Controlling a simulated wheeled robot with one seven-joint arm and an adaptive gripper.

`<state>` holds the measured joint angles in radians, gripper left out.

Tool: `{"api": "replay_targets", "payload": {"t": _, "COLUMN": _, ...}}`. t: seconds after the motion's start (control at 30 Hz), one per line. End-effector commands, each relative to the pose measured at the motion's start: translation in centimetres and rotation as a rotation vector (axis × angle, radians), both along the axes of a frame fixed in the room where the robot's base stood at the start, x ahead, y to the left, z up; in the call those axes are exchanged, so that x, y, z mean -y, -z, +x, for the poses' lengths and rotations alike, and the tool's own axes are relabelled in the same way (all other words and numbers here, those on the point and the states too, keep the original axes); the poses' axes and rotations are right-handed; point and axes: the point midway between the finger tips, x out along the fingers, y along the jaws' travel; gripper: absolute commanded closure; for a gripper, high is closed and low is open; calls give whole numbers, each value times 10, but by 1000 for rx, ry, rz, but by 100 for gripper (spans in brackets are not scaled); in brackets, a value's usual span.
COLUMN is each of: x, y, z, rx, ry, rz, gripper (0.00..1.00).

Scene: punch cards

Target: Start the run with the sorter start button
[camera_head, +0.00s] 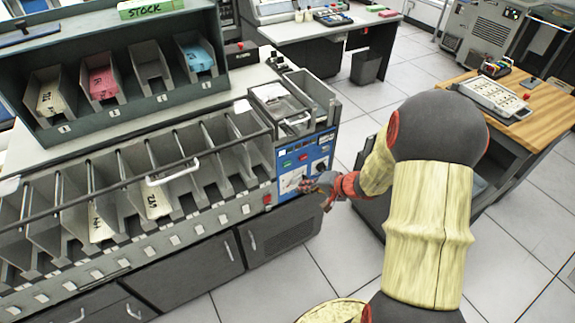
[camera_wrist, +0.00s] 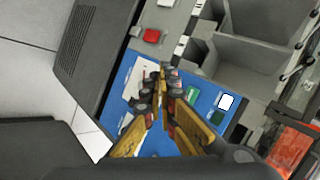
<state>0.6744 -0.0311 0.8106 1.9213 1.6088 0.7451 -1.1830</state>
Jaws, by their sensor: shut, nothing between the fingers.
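The sorter (camera_head: 186,250) is a long grey machine with a row of pockets. Its blue control panel (camera_head: 318,152) is at the right end and also shows in the wrist view (camera_wrist: 119,80). In the wrist view a green button (camera_wrist: 192,93) lies on the panel just right of my fingers, with a darker green patch (camera_wrist: 216,118) and a white square (camera_wrist: 226,102) beyond. I cannot read which one is the start button. My gripper (camera_head: 318,186) is shut and empty in front of the panel. Its fingertips (camera_wrist: 157,84) hide part of it; contact cannot be told.
A red button (camera_wrist: 152,35) sits on the grey strip beside the panel. A stock rack (camera_head: 130,75) with coloured cards stands behind the pockets. A wooden table (camera_head: 535,133) is at the right. Tiled floor (camera_head: 350,250) is open in front of the sorter.

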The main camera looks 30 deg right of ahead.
Motion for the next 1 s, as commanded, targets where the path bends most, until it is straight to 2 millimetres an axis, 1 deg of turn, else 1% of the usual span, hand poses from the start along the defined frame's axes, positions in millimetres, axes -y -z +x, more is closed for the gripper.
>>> {"api": "replay_targets", "payload": {"t": 0.27, "x": -2, "y": -2, "z": 36, "rx": 0, "ry": -1, "rz": 0, "gripper": 100}}
{"api": "replay_targets", "payload": {"t": 0.5, "x": -3, "y": 1, "z": 64, "rx": 1, "ry": -2, "rz": 0, "gripper": 100}}
{"api": "replay_targets", "payload": {"t": 0.7, "x": -3, "y": 1, "z": 76, "rx": 0, "ry": 0, "rz": 0, "gripper": 100}}
{"api": "replay_targets", "payload": {"t": 1.0, "x": -3, "y": 0, "z": 79, "rx": 0, "ry": 1, "rz": 1, "gripper": 100}}
